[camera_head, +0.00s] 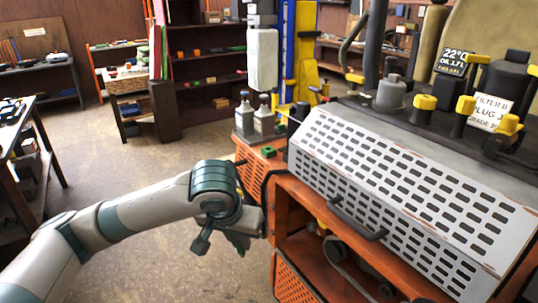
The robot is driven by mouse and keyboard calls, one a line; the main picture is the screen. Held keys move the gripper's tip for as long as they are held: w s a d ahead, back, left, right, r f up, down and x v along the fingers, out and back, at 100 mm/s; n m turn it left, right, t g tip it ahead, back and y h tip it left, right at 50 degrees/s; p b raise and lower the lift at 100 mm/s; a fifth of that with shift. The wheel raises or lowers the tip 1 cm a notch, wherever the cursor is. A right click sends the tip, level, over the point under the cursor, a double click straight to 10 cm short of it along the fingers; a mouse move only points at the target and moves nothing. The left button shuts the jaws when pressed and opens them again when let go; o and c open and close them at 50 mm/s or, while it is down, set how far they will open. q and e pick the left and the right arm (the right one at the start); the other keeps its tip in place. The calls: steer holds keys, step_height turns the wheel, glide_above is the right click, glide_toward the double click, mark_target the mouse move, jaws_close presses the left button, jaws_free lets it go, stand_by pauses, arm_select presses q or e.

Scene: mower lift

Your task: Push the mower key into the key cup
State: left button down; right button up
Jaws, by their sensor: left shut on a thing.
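The mower (285,200) is a large orange machine with a perforated grey hood, at the right of the head view. My left gripper (240,242) comes in from the left and hangs at the machine's left front edge, low beside the orange frame. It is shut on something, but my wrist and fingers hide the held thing. I cannot make out the mower key or the key cup. My right gripper is not in view.
A black handle (357,220) sticks out from the hood's front. Yellow-capped fittings (424,102) stand on top. A yellow and blue post (303,50) stands behind. A bench (25,130) is at the left edge. The floor (110,165) left of the machine is clear.

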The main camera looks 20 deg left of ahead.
arm_select(q)
steer(key=s+f, duration=0.3)
steer(key=f, duration=1.1)
steer(key=shift+s, duration=0.35)
steer(key=shift+d, duration=0.1)
